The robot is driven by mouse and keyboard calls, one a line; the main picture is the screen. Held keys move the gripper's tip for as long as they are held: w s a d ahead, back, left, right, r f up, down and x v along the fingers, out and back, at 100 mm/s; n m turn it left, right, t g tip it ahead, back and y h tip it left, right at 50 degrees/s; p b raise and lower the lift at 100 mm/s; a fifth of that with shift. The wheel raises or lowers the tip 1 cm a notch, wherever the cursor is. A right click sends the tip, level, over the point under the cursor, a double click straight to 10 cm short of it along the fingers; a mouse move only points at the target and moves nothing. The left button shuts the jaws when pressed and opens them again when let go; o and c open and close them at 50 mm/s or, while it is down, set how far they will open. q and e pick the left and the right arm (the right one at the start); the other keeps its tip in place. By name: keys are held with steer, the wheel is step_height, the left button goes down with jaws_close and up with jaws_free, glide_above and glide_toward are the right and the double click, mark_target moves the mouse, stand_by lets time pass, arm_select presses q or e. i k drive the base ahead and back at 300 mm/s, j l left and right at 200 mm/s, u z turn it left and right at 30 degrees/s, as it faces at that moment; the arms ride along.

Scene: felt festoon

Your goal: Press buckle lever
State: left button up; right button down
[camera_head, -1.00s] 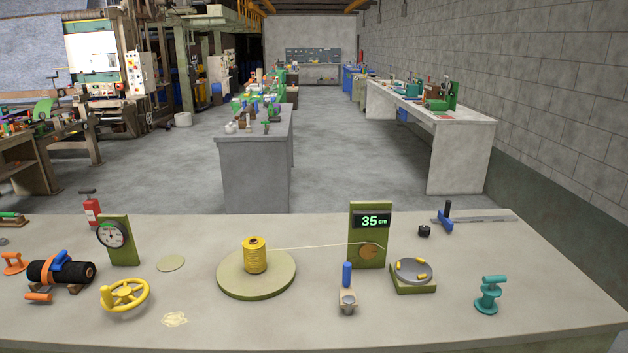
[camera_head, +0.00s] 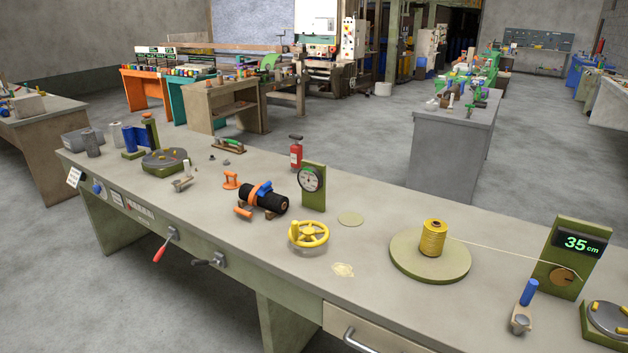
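A black roll (camera_head: 269,200) lies on a small stand on the workbench, left of centre. A blue strap with a raised blue piece (camera_head: 260,190) goes around it; this looks like the buckle, but its lever is too small to make out for certain. An orange handle-like piece (camera_head: 243,213) lies at the roll's near left side. An orange stand (camera_head: 231,180) is just left of the roll. Neither of my grippers is in view.
A dial gauge (camera_head: 312,181) and a yellow handwheel (camera_head: 308,234) stand right of the roll. Further right are a yellow spool (camera_head: 433,237) on a round plate and a 35 cm display (camera_head: 578,243). A red-handled lever (camera_head: 164,247) sticks out from the bench front.

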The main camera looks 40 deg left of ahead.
mark_target(216, 261)
steer(key=k+j, duration=0.15)
steer(key=k+j+u, duration=0.1)
steer(key=j, duration=0.3)
steer(key=u, duration=1.5)
steer(key=k+j, duration=0.05)
